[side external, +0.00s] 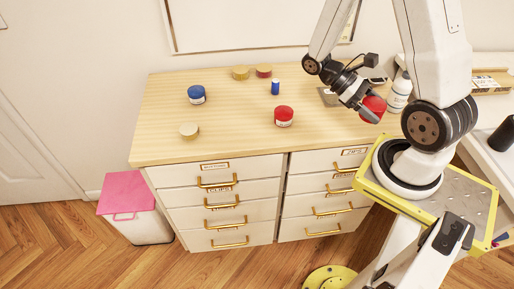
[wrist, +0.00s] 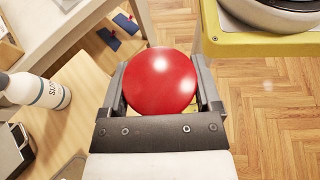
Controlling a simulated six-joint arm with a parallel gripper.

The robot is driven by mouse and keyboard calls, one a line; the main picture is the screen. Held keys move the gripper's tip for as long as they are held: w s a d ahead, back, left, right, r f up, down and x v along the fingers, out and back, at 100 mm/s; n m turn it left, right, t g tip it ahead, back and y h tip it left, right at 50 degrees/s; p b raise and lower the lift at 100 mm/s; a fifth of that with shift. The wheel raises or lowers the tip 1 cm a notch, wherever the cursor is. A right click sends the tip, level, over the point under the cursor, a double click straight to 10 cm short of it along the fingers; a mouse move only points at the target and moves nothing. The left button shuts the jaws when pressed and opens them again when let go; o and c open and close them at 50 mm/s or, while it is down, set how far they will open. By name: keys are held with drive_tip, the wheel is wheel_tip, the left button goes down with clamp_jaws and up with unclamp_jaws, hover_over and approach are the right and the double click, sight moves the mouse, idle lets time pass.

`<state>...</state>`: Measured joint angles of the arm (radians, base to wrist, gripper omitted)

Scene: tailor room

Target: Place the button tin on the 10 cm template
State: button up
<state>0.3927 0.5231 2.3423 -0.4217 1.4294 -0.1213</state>
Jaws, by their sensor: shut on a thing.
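My gripper (side external: 366,103) is shut on a round red thing (side external: 373,108), held above the right part of the dresser top. In the wrist view the red disc-shaped top (wrist: 160,82) fills the space between the two fingers of my gripper (wrist: 160,90). I cannot read a label on it, so I cannot tell if it is the button tin. A grey flat piece (side external: 327,97) lies on the dresser beside my gripper, partly hidden by it; I cannot tell whether it is the 10 cm template.
A white bottle (wrist: 40,90) stands near my gripper. The dresser's front middle is clear.

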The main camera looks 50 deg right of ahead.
drive_tip(key=w+d+r+n+t+h, duration=0.2)
drive_tip(key=w+d+n+t+h, duration=0.1)
drive_tip(key=d+n+h, duration=0.25)
drive_tip(key=w+d+r+n+t+h, duration=0.2)
drive_tip(key=d+r+n+t+h, duration=0.1)
drive_tip(key=d+n+h, duration=0.25)
drive_tip(key=shift+w+a+f, duration=0.1)
drive_tip(key=shift+w+f, duration=0.05)
drive_tip(key=shift+f, duration=2.65)
hover_over(336, 96)
drive_tip(key=f, duration=0.8)
drive_tip(key=shift+s+a+f, duration=0.15)
drive_tip(key=shift+s+f, duration=0.15)
drive_tip(key=shift+f, duration=0.05)
drive_tip(key=shift+w+d+f, duration=0.2)
drive_tip(key=shift+f, duration=0.1)
drive_tip(key=shift+f, duration=0.1)
